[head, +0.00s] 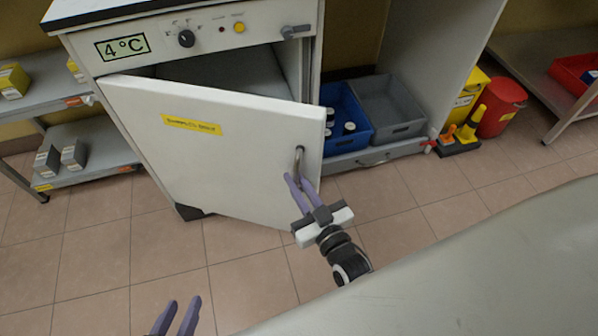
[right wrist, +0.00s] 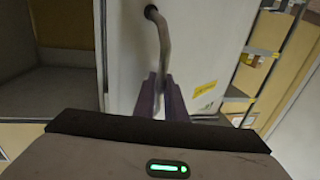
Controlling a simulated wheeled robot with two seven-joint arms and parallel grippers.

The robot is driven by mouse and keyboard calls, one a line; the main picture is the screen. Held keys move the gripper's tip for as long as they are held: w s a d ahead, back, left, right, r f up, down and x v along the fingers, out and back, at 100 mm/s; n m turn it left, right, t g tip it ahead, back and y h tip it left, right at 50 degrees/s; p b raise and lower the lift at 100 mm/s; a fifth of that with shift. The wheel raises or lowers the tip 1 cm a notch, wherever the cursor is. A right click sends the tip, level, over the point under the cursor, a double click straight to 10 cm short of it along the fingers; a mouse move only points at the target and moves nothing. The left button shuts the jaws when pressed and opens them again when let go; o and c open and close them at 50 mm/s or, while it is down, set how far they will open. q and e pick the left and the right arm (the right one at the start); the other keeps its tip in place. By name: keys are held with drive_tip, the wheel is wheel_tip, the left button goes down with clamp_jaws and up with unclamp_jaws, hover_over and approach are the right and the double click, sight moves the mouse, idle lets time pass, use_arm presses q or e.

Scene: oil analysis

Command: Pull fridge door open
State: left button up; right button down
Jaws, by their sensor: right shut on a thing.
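The white fridge door (head: 200,150) stands partly open in the head view, its handle edge swung out from the cabinet. A dark gap shows above and behind it. The metal door handle (head: 299,160) is near the door's right edge. My right gripper (head: 297,182) is shut on the lower part of this handle. In the right wrist view the curved handle (right wrist: 162,40) runs down between the purple fingers (right wrist: 161,98). My left gripper (head: 177,318) shows only its purple fingertips at the bottom edge, apart from each other and empty.
The fridge body (head: 190,35) carries a 4°C label and a knob. Blue (head: 350,112) and grey (head: 392,107) bins stand to its right. A shelf unit (head: 90,150) with small boxes stands to the left. The tiled floor (head: 180,265) before the door is clear.

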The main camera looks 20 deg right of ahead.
drive_tip(key=shift+a, duration=0.2)
drive_tip(key=c, duration=2.1)
unclamp_jaws()
